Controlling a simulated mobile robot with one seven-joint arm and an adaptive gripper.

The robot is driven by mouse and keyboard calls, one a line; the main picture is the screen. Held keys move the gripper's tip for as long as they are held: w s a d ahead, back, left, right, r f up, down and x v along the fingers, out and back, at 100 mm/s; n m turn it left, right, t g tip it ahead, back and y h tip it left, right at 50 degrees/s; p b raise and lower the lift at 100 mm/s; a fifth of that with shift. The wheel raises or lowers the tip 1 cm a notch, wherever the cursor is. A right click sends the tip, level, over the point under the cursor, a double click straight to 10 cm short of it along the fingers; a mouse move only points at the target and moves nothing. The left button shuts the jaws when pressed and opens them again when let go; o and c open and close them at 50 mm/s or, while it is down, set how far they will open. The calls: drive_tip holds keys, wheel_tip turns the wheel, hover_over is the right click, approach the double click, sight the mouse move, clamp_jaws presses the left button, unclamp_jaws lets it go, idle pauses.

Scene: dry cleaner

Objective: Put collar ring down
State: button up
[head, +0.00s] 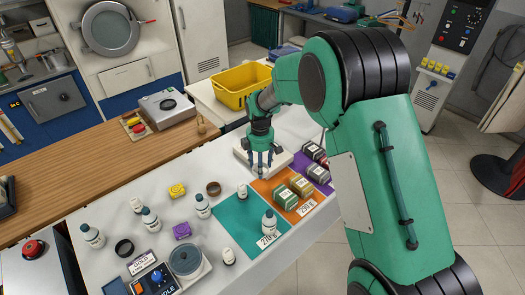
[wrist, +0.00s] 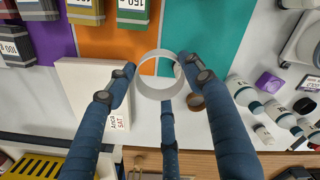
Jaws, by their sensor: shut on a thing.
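My gripper (head: 261,168) points down over the back part of the white counter, near the coloured mats. In the wrist view its dark blue fingers (wrist: 158,78) are shut on a pale, whitish collar ring (wrist: 158,92). The ring's opening faces the camera, and the orange and teal mats show through it. In the head view the ring is hard to make out among the fingertips. I cannot tell whether it touches anything below.
A white box (wrist: 85,88) lies beside the fingers. Orange (wrist: 105,45), teal (head: 233,215) and purple (head: 322,187) mats carry small boxes and a bottle. A brown ring (head: 213,188), several bottles and a black ring (head: 124,247) stand left. A yellow crate (head: 238,92) is behind.

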drive_tip(key=w+d+f+m+p, duration=0.1)
drive_tip(key=w+d+m, duration=0.2)
drive_tip(key=w, duration=0.4)
drive_tip(key=w+d+f+m+p, duration=0.1)
drive_tip(key=w+d+m, duration=0.15)
drive_tip(key=w, duration=0.35)
drive_tip(key=f, duration=0.5)
drive_tip(key=shift+w+d+f, duration=0.15)
drive_tip(key=shift+w+d, duration=0.1)
drive_tip(key=shift+w, duration=0.05)
drive_tip(key=shift+w+a+f, duration=0.1)
drive_tip(key=shift+w, duration=0.4)
drive_tip(key=shift+w+a+f+b, duration=0.2)
drive_tip(key=shift+w+a, duration=0.4)
drive_tip(key=shift+w, duration=1.8)
drive_tip(key=shift+w+a+f+b, duration=0.2)
drive_tip(key=shift+w+a, duration=0.4)
drive_tip(key=shift+w, duration=1.85)
drive_tip(key=shift+w+a+f+b, duration=0.1)
drive_tip(key=shift+w+a+f, duration=0.35)
drive_tip(key=shift+w, duration=1.95)
drive_tip(key=shift+a+r, duration=0.15)
drive_tip(key=shift+r, duration=0.05)
drive_tip(key=shift+f, duration=0.1)
drive_tip(key=shift+f, duration=1.65)
